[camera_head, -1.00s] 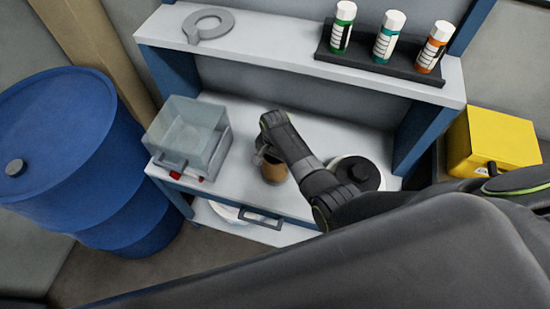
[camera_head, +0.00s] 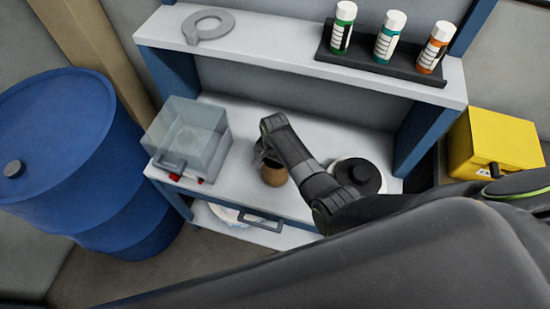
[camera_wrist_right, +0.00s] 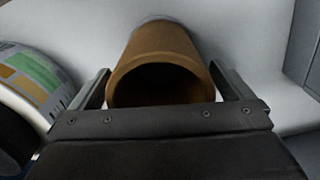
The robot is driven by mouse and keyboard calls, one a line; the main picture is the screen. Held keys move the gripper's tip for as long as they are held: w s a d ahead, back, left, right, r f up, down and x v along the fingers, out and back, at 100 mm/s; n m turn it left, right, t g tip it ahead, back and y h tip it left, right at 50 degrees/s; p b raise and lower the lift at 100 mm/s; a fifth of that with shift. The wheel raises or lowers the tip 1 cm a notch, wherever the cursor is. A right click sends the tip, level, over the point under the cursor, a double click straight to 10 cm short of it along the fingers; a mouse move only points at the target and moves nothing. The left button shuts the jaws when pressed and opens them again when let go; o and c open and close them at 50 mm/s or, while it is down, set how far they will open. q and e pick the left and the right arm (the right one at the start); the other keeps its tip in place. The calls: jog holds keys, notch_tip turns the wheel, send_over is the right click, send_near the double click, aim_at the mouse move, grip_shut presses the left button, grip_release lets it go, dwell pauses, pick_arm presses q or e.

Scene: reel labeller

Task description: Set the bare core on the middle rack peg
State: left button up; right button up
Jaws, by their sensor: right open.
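The bare core is a brown, hollow tube (camera_head: 273,176) that stands on the white worktop near its front edge. My right gripper (camera_head: 267,158) is open at the core and partly hides it in the head view. In the right wrist view the core (camera_wrist_right: 160,52) stands between the two open fingers (camera_wrist_right: 160,78), with its open end towards the camera. A gap shows on the right side; contact on the left side is unclear. I cannot make out the middle rack peg. My left gripper is not in view.
A clear-covered box (camera_head: 186,135) stands left of the core. A white reel with a black hub (camera_head: 358,176) lies to the right, close to my arm. Three bottles stand in a black holder (camera_head: 380,64) on the upper shelf. A blue drum (camera_head: 75,160) is at left.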

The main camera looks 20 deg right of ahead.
notch_tip(320, 180, up, 17)
jog(key=shift+r, duration=0.2)
dwell(0.4)
dwell(0.4)
